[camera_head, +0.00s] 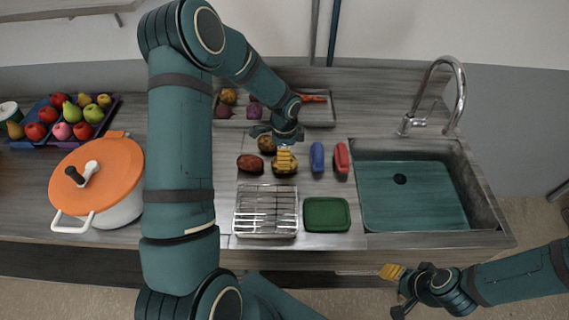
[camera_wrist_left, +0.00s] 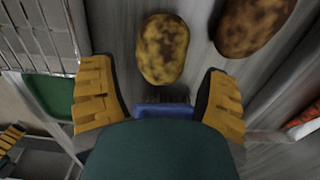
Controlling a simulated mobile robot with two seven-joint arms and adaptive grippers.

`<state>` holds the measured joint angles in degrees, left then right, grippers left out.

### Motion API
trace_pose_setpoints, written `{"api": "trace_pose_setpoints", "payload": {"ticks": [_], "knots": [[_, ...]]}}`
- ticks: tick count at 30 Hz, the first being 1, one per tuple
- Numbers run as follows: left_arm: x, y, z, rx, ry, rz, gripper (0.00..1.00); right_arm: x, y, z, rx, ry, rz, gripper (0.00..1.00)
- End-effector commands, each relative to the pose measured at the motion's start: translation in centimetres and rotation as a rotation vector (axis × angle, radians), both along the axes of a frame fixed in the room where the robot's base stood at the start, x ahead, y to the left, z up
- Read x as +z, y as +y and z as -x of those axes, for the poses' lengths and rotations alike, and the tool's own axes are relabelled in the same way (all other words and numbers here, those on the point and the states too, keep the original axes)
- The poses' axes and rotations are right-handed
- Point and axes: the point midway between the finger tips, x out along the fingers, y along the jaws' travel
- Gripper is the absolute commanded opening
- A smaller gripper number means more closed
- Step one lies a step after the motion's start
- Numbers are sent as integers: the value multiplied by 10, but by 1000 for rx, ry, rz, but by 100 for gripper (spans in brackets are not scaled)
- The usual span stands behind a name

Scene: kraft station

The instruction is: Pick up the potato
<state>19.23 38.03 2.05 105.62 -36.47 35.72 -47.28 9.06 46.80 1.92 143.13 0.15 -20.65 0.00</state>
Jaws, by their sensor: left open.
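Several potatoes lie on the steel worktop. A yellow-brown mottled potato (camera_head: 287,172) sits just below my left gripper (camera_head: 284,158), which partly covers it. In the left wrist view this potato (camera_wrist_left: 162,48) shows ahead of and between the two yellow-padded fingers of my left gripper (camera_wrist_left: 160,100). A reddish-brown potato-like item (camera_head: 250,163) lies to the left. My right gripper (camera_head: 396,290) hangs open and empty off the counter's front.
A blue item (camera_head: 317,157) and a red item (camera_head: 341,158) lie right of the potatoes. A wire rack (camera_head: 266,211) and green tray (camera_head: 326,214) are in front. A produce tray (camera_head: 318,120) stands behind, a sink (camera_head: 415,190) right, an orange-lidded pot (camera_head: 100,185) left.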

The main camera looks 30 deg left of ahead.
Motion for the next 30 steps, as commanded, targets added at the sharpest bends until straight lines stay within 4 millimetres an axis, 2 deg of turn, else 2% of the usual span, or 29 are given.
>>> {"api": "trace_pose_setpoints", "payload": {"ticks": [5, 15, 24, 25, 29, 30], "knots": [[-10, 0, 0, 0, 1, 0, 76, 1, 0, 0, 0, 0, 0, 47], [-54, 0, -1, 1, 1, 1, 76, 4, 0, 0, 1, 0, 0, 47], [-57, 0, -2, 2, -1, -1, 76, 4, 0, 0, 1, 0, 0, 47], [-57, 0, -2, 2, -1, -1, 69, 4, 0, 0, 1, 0, 0, 47], [-57, 0, -2, 1, 0, 0, 24, 4, 0, 0, 1, 0, 0, 47], [-57, 0, -2, 1, 0, 0, 21, 4, 0, 0, 1, 0, 0, 47]]}}
